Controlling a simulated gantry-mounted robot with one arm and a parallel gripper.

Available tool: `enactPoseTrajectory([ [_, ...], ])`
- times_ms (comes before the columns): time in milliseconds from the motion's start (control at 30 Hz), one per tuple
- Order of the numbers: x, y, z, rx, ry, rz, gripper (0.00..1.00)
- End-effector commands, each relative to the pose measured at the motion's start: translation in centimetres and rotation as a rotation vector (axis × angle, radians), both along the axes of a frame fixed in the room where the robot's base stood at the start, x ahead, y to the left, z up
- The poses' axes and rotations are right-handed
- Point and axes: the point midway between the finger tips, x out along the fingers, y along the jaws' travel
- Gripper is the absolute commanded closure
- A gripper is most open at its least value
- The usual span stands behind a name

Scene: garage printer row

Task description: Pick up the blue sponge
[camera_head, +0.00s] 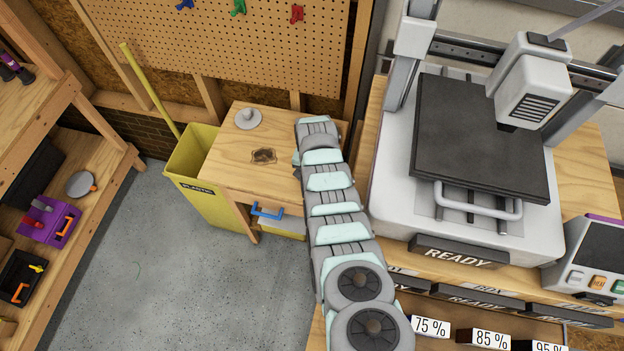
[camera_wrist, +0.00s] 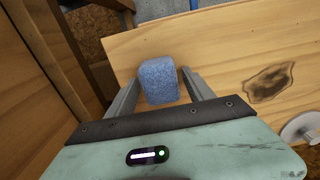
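The blue sponge (camera_wrist: 158,81) shows in the wrist view as a rounded, speckled block near the edge of the wooden tabletop (camera_wrist: 225,47). My gripper (camera_wrist: 160,78) is right at it, with its two grey fingers apart and one on each side of the sponge. Gaps show between the fingers and the near part of the sponge. Contact at the fingertips is unclear. In the head view my arm reaches down over the right part of the wooden table (camera_head: 228,162), and it hides the sponge and the fingers almost entirely.
The table also bears a grey round-knobbed object (camera_head: 248,118) and a dark scorch mark (camera_head: 264,156). A yellow bin (camera_head: 193,155) stands at its left. A large printer (camera_head: 470,230) stands close on the right. Wooden shelves (camera_head: 85,180) are at the left, with open floor between.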

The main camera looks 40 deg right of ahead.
Motion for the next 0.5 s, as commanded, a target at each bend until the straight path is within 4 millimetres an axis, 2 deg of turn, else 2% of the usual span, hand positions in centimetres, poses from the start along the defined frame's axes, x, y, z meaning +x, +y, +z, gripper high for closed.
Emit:
enactPoseTrajectory([
  [67, -0.01, 0.02, -0.01, 0.000, 0.000, 0.000, 0.46],
  [500, -0.02, 0.03, -0.01, 0.001, 0.001, 0.000, 0.82],
])
